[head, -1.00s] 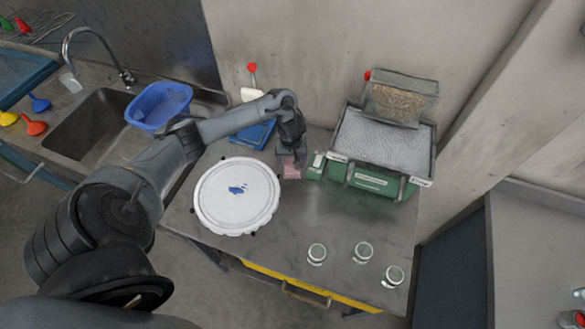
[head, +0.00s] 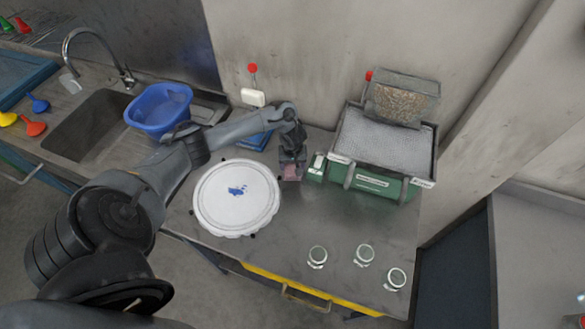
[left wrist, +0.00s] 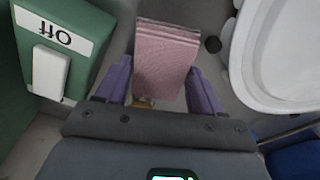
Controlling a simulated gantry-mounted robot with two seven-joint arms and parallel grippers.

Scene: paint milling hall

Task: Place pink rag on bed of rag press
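The pink rag (left wrist: 165,66) is a folded, layered block on the grey bench top, seen between my left fingers in the left wrist view. In the head view the rag (head: 292,172) shows just below the gripper. My left gripper (head: 292,165) points down over it. In the left wrist view the purple fingers (left wrist: 160,75) stand apart on either side of the rag, with narrow gaps near the palm. Contact at the tips is unclear. The rag press (head: 254,138), with a blue base, white block and red-knobbed lever, stands behind, partly hidden by my left arm. My right gripper is out of view.
A green roller mill (head: 372,182) stands close right of the gripper. A round white lid (head: 237,205) lies close left. Several small jars (head: 364,255) stand near the front edge. A blue basin (head: 160,108) sits by the sink. The bench's front middle is clear.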

